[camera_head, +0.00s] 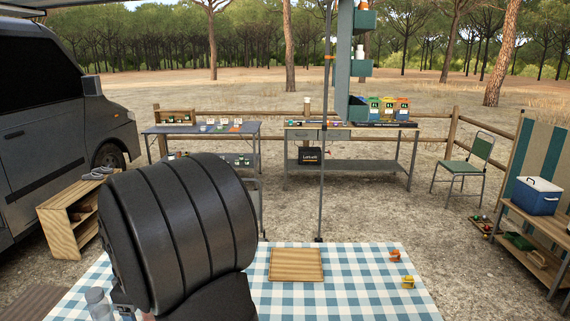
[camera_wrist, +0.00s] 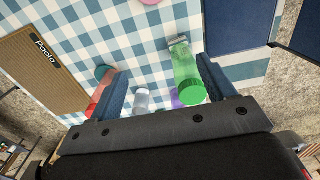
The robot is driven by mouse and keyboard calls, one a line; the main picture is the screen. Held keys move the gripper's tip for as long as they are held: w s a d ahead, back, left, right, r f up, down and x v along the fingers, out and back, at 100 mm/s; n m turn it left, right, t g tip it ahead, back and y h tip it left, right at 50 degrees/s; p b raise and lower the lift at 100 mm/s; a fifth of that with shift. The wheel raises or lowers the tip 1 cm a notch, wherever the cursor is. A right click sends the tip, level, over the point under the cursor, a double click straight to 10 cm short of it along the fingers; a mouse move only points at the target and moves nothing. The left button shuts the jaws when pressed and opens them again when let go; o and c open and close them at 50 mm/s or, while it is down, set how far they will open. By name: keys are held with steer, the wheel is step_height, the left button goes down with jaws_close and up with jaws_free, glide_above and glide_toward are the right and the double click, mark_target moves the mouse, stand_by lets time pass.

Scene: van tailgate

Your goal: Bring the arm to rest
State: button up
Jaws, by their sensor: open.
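My gripper (camera_wrist: 163,66) shows in the wrist view with its two dark blue fingers wide apart. Nothing is clamped between them. Beyond them is a table with a blue and white checked cloth (camera_wrist: 122,40). Between the fingers in the picture are a green bottle-like thing (camera_wrist: 186,72), a translucent whitish one (camera_wrist: 142,100) and a partly hidden purple one (camera_wrist: 176,99). I cannot tell how near the fingers are to these. In the head view my black arm hides the gripper.
The checked table (camera_head: 345,290) bears a wooden board (camera_head: 296,264), an orange item (camera_head: 395,255) and a yellow item (camera_head: 408,282). Clear bottles (camera_head: 97,303) stand at its left. A thin pole (camera_head: 323,150) rises behind it.

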steer(key=w+a+f, duration=0.2)
steer(key=w+f, duration=0.2)
steer(key=w, duration=0.7)
steer(key=s+a+f, duration=0.2)
steer(key=a+f, duration=0.7)
steer(key=a, duration=0.2)
steer(key=shift+s+a, duration=0.25)
steer(key=shift+s, duration=0.1)
steer(key=shift+f, duration=0.1)
